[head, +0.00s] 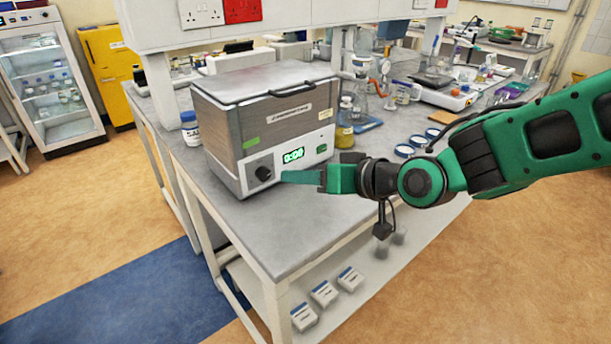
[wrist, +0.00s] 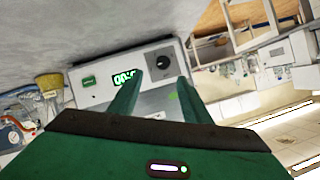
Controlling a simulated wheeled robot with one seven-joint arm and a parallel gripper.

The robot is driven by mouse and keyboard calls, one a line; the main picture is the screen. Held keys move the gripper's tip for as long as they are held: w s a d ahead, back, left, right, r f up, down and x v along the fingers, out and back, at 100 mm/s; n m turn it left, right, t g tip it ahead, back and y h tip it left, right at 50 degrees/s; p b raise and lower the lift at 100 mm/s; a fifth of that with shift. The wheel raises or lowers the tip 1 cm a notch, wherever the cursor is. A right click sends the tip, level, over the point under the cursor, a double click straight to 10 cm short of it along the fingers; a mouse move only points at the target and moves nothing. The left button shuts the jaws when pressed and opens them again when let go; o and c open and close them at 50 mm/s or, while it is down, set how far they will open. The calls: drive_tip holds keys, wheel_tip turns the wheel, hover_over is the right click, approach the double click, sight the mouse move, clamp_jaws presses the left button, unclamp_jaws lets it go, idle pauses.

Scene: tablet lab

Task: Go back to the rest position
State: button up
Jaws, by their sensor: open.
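My gripper (head: 284,177) is at the end of my green arm, in front of the grey box-shaped machine (head: 262,120) on the bench. In the head view its fingers point left, toward the black knob (head: 264,174) on the machine's front panel. In the wrist view the two green fingers (wrist: 160,92) are apart with nothing between them, and the panel with its knob (wrist: 163,62) lies beyond them. Whether a fingertip touches the panel cannot be told. The machine's lid is down, and its green display (head: 293,155) is lit.
The bench top (head: 330,215) is clear in front of the machine. A yellow-filled bottle (head: 344,136) stands close to the machine's right side, and a white jar (head: 191,130) to its left. Blue-rimmed dishes (head: 404,151) lie behind my arm. Boxes (head: 323,293) sit on the lower shelf.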

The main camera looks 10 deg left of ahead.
drive_tip(key=d+f+m+h, duration=0.2)
drive_tip(key=d+f+h, duration=0.15)
drive_tip(key=d, duration=1.15)
drive_tip(key=d+f+m+h, duration=0.25)
drive_tip(key=d+h, duration=0.25)
drive_tip(key=d, duration=1.1)
drive_tip(key=s+d+m+g+h, duration=0.35)
drive_tip(key=s+d, duration=0.55)
drive_tip(key=d, duration=0.4)
drive_tip(key=s+d+m+g+y, duration=0.1)
drive_tip(key=s+d+m+g, duration=0.2)
drive_tip(key=s, duration=1)
drive_tip(key=d+m, duration=0.1)
drive_tip(key=d, duration=0.2)
drive_tip(key=shift+s+d+r+m, duration=0.15)
drive_tip(key=shift+s+r+m, duration=0.1)
drive_tip(key=shift+s+m, duration=0.15)
drive_tip(key=shift+w, duration=0.1)
drive_tip(key=shift+w+f+g, duration=0.25)
drive_tip(key=shift+w, duration=0.35)
